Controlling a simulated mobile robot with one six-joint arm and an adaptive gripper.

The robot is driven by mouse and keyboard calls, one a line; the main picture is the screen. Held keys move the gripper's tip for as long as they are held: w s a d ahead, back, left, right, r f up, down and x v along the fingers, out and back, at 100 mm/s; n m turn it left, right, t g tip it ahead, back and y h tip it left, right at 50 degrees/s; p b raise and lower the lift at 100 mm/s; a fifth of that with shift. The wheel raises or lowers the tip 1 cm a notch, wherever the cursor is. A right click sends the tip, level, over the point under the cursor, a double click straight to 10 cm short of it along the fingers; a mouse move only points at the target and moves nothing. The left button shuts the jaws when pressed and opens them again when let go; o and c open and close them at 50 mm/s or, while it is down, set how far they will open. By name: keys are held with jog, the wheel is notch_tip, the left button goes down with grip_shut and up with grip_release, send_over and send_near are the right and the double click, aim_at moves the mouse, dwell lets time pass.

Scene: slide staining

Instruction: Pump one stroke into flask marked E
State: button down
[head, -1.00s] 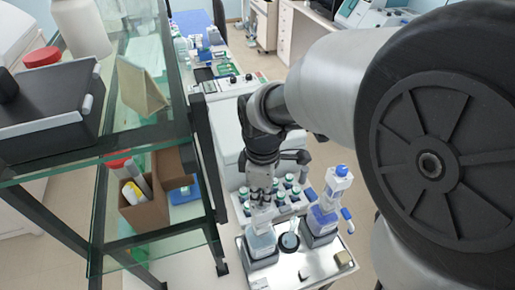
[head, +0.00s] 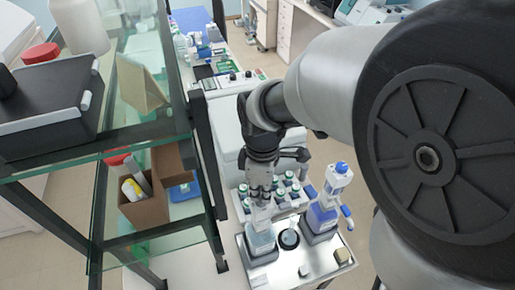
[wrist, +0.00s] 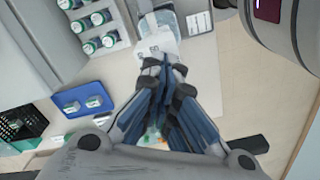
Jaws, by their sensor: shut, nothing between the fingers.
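My gripper (head: 260,196) is shut and empty, pointing down over the left dispenser bottle (head: 262,244). Its closed fingers also show in the wrist view (wrist: 163,98). The bottle's pale pump head (wrist: 158,45) is just beyond the fingertips there; I cannot tell whether they touch it. A second dispenser bottle (head: 322,222), with a blue cap and bluish contents, stands to the right. No letter E is readable, so I cannot tell which vessel is the marked flask.
The bottles stand on a metal tray (head: 318,258) with small blocks at its front. A rack of several green-capped vials (wrist: 97,30) is close by. A blue tray (wrist: 70,110) and a black crate (wrist: 15,125) lie on the bench. A glass shelf (head: 150,235) stands at left.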

jog(key=shift+r+p, duration=2.15)
jog(key=shift+r, duration=0.5)
notch_tip(320, 180, up, 5)
jog(key=p, duration=0.4)
jog(key=shift+f, duration=0.1)
jog(key=s+d+f+m+t+b, duration=0.4)
jog(key=s+d+f+m+b, duration=0.7)
jog(key=b, duration=1.3)
notch_tip(320, 180, down, 3)
jog(key=s+m, duration=0.2)
jog(key=m, duration=0.2)
jog(key=shift+s+f+t, duration=0.2)
jog(key=shift+s+t, duration=0.1)
